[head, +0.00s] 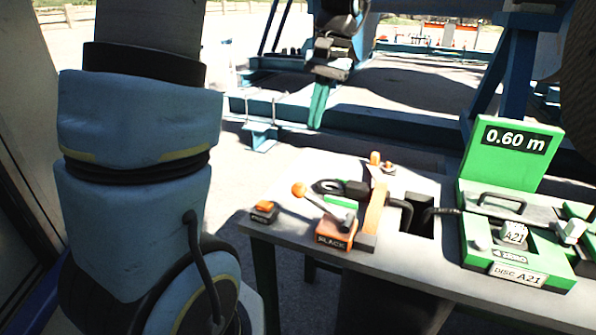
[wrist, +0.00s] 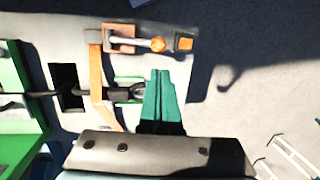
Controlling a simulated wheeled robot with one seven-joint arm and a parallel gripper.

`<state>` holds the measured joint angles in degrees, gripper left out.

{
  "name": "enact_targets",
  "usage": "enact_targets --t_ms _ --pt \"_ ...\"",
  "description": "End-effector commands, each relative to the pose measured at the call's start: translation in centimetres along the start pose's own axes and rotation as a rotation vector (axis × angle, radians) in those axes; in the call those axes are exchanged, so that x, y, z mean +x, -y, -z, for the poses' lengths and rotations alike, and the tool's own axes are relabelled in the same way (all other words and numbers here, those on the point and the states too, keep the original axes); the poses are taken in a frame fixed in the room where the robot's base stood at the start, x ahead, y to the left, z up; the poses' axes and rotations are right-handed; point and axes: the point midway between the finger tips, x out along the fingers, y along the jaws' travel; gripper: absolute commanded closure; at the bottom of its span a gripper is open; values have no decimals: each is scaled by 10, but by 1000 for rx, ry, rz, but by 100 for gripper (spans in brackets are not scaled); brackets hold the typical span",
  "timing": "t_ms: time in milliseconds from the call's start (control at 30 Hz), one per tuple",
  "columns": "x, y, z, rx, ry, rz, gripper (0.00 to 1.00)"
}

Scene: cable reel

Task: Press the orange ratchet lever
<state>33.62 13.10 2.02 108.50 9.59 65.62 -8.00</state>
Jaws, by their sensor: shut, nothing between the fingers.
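A lever with an orange ball knob (head: 299,189) and metal arm stands on an orange-and-black base labelled "SLACK" (head: 333,236). The knob also shows in the wrist view (wrist: 158,44). A small dark block with an orange top (head: 264,206) sits to its left; its label is too small to read. That block shows in the wrist view (wrist: 184,41). I cannot tell which orange part is the ratchet lever. My gripper (head: 317,125) points down, shut and empty, appearing beyond the lever. In the wrist view its green fingers (wrist: 161,72) end below the knob, apart from it.
An orange upright bar (head: 375,207) stands beside the lever. A black cable end with a green loop (wrist: 130,92) lies near my fingers. A table cutout (head: 416,226) and a green machine showing "0.60 m" (head: 514,150) are at right. The table's left edge is close to the block.

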Motion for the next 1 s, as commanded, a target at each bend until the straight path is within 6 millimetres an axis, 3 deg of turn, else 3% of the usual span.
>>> enact_targets --t_ms 233,700,1000 --pt "16 0 -1 0 3 0 100" --pt "107 1 -1 0 5 0 100" --pt "138 0 -1 -1 1 -1 100"
